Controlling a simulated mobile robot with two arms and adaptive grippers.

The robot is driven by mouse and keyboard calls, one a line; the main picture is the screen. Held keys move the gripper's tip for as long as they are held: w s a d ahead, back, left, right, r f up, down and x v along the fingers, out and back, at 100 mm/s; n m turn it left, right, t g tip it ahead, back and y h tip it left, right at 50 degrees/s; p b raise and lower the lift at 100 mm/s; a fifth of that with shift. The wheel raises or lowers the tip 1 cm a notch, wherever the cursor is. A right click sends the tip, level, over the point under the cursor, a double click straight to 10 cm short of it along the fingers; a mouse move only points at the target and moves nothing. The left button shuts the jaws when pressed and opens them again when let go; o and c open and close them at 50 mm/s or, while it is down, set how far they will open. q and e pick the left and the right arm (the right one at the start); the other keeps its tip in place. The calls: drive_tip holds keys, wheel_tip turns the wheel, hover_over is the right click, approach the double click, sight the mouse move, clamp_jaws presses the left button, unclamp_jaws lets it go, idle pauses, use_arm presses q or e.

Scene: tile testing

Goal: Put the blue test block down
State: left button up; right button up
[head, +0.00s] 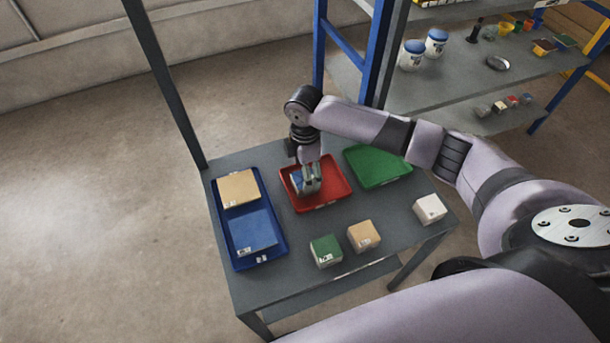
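The blue test block (299,185), a small block with a blue top and pale sides, is in or just above the red tray (335,187) in the middle of the table. My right gripper (307,175) points down over the red tray with its fingers around the block, and it looks shut on it. The gripper covers much of the block, and a greenish patch shows beside the blue. I cannot tell whether the block touches the tray floor. My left gripper is not in view.
A blue tray (278,246) at left holds a tan block (238,188) and a blue piece (250,230). A green tray (378,165) is at right. Green (325,250), tan (363,236) and white (429,209) blocks stand in front on the grey table (290,290). A shelf (450,85) stands behind.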

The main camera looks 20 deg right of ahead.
wheel_tip(320, 180, up, 9)
idle(0.3)
